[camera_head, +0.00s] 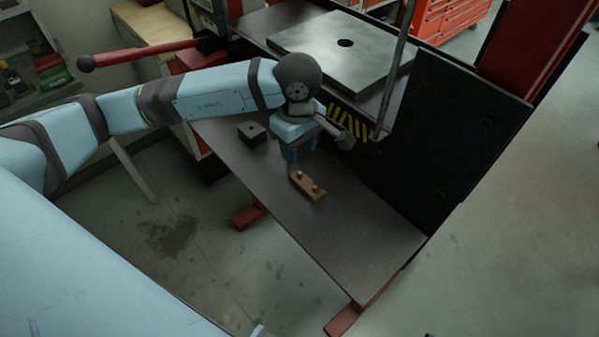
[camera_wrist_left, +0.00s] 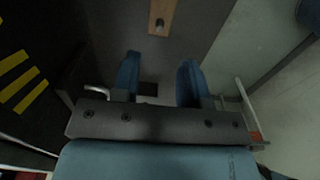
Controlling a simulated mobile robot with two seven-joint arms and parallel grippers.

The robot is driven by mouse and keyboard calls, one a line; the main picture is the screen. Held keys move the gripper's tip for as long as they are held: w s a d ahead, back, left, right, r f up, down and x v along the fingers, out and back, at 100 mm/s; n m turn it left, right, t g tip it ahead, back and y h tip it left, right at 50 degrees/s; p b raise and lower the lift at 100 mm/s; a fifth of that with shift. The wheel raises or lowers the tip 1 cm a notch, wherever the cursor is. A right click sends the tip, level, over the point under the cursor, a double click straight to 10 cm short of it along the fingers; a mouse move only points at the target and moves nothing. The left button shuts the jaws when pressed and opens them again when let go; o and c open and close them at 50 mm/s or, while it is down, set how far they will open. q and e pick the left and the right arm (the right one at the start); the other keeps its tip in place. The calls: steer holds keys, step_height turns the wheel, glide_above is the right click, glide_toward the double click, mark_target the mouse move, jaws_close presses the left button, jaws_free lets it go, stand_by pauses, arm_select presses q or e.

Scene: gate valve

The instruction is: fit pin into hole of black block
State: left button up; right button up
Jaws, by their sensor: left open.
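The black block (camera_head: 252,133) sits on the dark lower shelf, left of my left gripper, with a small hole in its top. A wooden block (camera_head: 307,188) lies on the same shelf below and right of the gripper in the picture. Two short pins, one of them the right pin (camera_head: 316,189), stand up from it. The wooden block (camera_wrist_left: 160,12) and one pin (camera_wrist_left: 159,25) also show at the top of the left wrist view. My left gripper (camera_wrist_left: 159,72) is open and empty, with its fingers apart above the shelf. In the head view the gripper (camera_head: 289,160) is partly hidden by my wrist.
A thick metal plate (camera_head: 340,45) with a round hole lies on the press bed above the shelf. A dark upright panel (camera_head: 450,130) bounds the shelf on the right. A red-handled lever (camera_head: 135,55) is at the upper left. The shelf's near end is clear.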

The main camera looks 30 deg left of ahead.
mark_target(300, 173)
arm_select(q)
step_height(300, 173, down, 3)
steer(key=shift+r, duration=0.2)
steer(key=shift+d+f+p, duration=0.15)
steer(key=shift+f+p, duration=0.75)
steer(key=shift+f, duration=1.65)
jaws_close()
